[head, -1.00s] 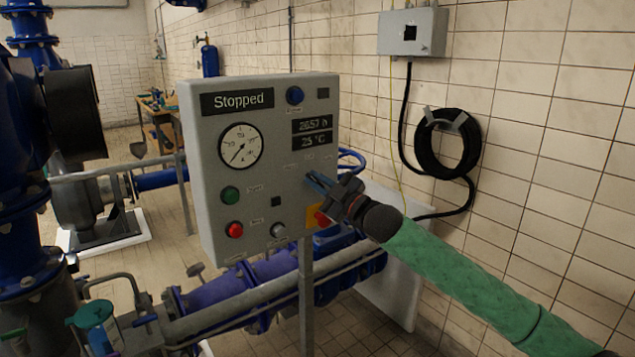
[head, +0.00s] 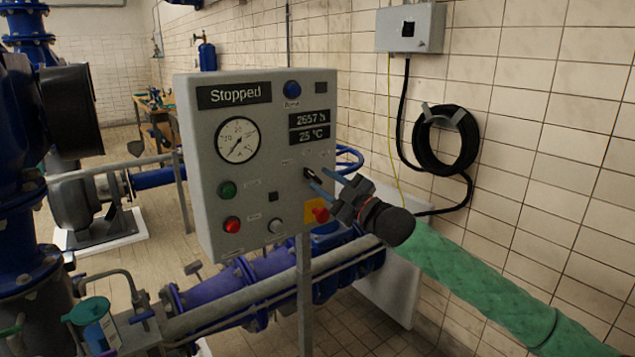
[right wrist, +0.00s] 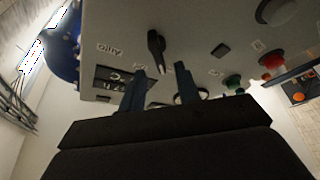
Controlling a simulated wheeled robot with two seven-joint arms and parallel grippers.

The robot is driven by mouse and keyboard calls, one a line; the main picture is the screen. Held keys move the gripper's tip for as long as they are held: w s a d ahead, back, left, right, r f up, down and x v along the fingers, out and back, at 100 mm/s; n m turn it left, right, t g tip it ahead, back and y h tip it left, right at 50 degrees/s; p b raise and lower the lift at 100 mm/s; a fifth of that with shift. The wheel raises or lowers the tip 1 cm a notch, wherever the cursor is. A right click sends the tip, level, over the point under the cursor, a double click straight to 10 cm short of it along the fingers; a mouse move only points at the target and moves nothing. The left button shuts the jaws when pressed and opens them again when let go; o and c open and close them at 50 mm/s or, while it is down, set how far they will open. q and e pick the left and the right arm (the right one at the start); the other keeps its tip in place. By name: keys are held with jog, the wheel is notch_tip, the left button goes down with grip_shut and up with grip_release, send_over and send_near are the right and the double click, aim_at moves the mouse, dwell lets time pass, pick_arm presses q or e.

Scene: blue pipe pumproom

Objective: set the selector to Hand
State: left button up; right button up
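The grey control panel (head: 190,150) stands at the centre of the head view, and its display reads "Stopped". The selector (head: 309,174) is a small black knob on the panel's lower right. It shows more clearly in the right wrist view (right wrist: 156,45), with the label "Auto" (right wrist: 108,48) to its left; I cannot read which position it points to. My right gripper (head: 317,180) is open in front of the selector. In the right wrist view its fingers (right wrist: 160,70) are apart with nothing between them, and the knob is just beyond the tips. My left gripper is not in view.
A red button on a yellow plate (head: 315,208) is just below my right gripper. Green (head: 227,189) and red (head: 232,225) buttons are at the panel's lower left. Blue pipework (head: 230,290) runs below the panel. The tiled wall is at the right.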

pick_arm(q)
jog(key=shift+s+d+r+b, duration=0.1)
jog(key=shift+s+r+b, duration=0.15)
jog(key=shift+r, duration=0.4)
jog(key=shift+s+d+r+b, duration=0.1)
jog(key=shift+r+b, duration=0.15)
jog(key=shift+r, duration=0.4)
pick_arm(e)
jog(key=shift+v, duration=2.2)
